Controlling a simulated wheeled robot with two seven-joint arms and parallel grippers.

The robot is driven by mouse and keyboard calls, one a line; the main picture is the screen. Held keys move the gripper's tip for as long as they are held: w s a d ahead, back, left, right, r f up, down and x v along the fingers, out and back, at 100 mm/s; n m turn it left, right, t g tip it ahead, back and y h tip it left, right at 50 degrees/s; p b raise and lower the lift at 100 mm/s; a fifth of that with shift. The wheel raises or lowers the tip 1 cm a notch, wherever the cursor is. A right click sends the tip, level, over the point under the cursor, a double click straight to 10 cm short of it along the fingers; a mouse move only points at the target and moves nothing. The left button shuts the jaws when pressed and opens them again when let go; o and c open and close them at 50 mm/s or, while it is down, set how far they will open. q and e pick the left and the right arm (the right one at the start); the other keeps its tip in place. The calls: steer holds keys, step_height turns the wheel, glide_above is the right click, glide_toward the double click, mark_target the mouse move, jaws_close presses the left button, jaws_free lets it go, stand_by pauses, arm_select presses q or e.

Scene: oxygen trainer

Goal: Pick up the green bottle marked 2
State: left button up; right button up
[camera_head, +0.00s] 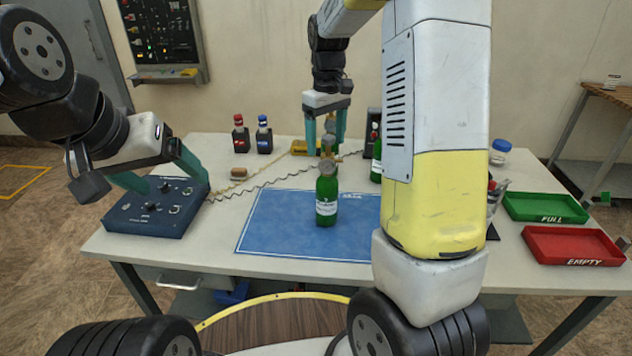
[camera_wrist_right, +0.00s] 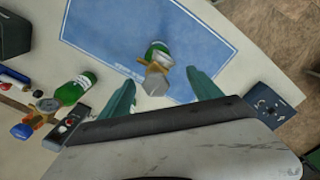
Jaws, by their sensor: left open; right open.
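A green bottle (camera_head: 327,200) with a white label and a grey top stands upright on the blue mat. It also shows in the right wrist view (camera_wrist_right: 158,50), its grey top between the finger lines. A second green bottle (camera_head: 376,160) is partly hidden behind my right arm; a green bottle also shows at left in the right wrist view (camera_wrist_right: 76,88). I cannot read which is marked 2. My right gripper (camera_head: 326,148) is open and empty, fingers pointing down, above and behind the mat bottle. My left gripper (camera_head: 160,172) is open and empty over the dark blue control box.
The control box (camera_head: 157,208) stands at the table's left. Red-capped (camera_head: 241,134) and blue-capped (camera_head: 264,135) dark bottles stand at the back. A green FULL tray (camera_head: 545,208) and red EMPTY tray (camera_head: 573,246) are at right. The blue mat (camera_head: 275,225) has free room around the bottle.

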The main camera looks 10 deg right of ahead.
mark_target(327, 155)
step_height(327, 155, down, 4)
steer(key=shift+s+f, duration=0.1)
steer(key=shift+f, duration=0.05)
steer(key=shift+d, duration=0.1)
jaws_close()
